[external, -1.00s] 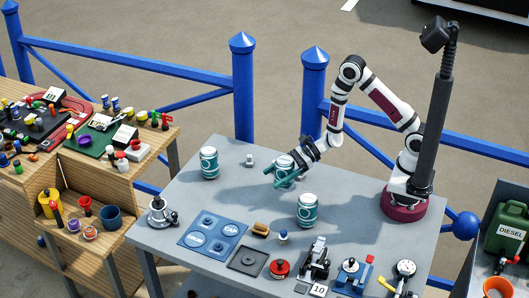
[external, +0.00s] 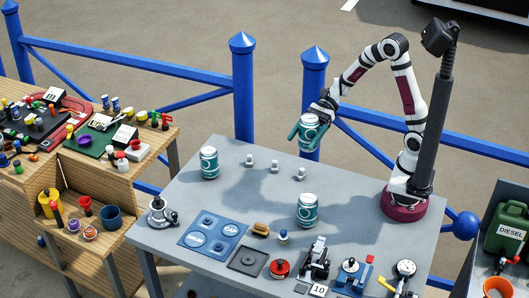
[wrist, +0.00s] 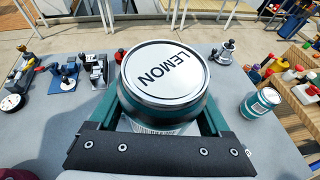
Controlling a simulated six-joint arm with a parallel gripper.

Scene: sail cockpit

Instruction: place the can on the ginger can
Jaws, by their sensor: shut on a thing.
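My gripper (external: 307,133) is shut on a teal and white can (external: 311,122) and holds it upright, well above the back of the grey table. In the wrist view the held can's lid (wrist: 166,73) reads LEMON. A similar can (external: 307,211) stands upright on the table, nearer the front and below the gripper in the external view. Another similar can (external: 209,163) stands at the table's left; it also shows in the wrist view (wrist: 262,103). I cannot read which standing can is ginger. The held can hides part of the table in the wrist view.
Several small white pieces (external: 274,168) stand in a row at the back of the table. A blue mat (external: 213,236), a dark square tray (external: 248,261), a red disc (external: 280,268), and winch-like fittings (external: 316,260) fill the front. The table between the two standing cans is clear.

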